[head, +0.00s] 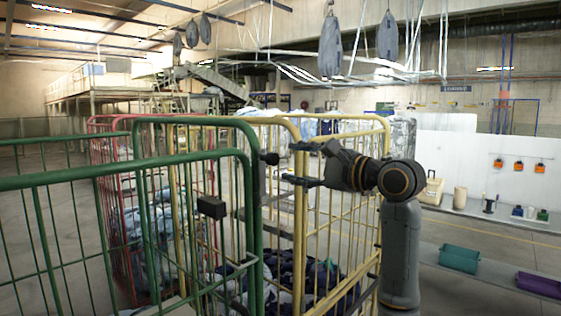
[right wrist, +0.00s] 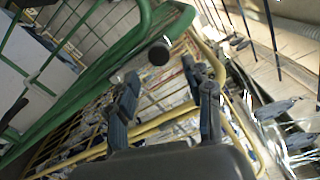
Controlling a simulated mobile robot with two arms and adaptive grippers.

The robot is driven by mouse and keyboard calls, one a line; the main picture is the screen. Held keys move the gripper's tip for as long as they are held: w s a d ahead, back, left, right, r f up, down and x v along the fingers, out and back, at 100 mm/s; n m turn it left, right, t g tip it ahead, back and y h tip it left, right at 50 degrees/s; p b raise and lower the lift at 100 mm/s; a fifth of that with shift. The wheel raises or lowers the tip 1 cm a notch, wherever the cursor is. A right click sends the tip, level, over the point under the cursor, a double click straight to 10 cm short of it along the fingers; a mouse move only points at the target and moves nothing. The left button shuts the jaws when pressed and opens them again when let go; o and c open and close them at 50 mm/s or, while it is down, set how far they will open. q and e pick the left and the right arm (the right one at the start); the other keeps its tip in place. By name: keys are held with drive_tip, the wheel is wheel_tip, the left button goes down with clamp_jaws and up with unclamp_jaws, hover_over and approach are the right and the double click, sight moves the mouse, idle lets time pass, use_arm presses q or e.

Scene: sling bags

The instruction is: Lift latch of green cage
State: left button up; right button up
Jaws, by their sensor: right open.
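The green cage (head: 140,158) stands at the left and front of the head view. Its green frame also shows in the right wrist view (right wrist: 100,75). A black round knob (head: 270,158), seemingly its latch, sticks out at the cage's right upright. It also shows in the right wrist view (right wrist: 158,53), just beyond the fingertips. My right gripper (head: 294,163) is open and empty, pointing left, with its fingers above and below the knob's height. It is close to the knob, with a small gap between. The left gripper is not in view.
A yellow cage (head: 350,130) with dark bags (head: 300,275) stands right behind the green one, close to my right arm. A red cage (head: 105,125) is behind at the left. A green bin (head: 459,258) and a purple bin (head: 538,285) lie at the right.

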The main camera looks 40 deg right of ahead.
drive_tip(key=s, duration=0.5)
drive_tip(key=shift+s+d, duration=0.25)
drive_tip(key=shift+s, duration=0.05)
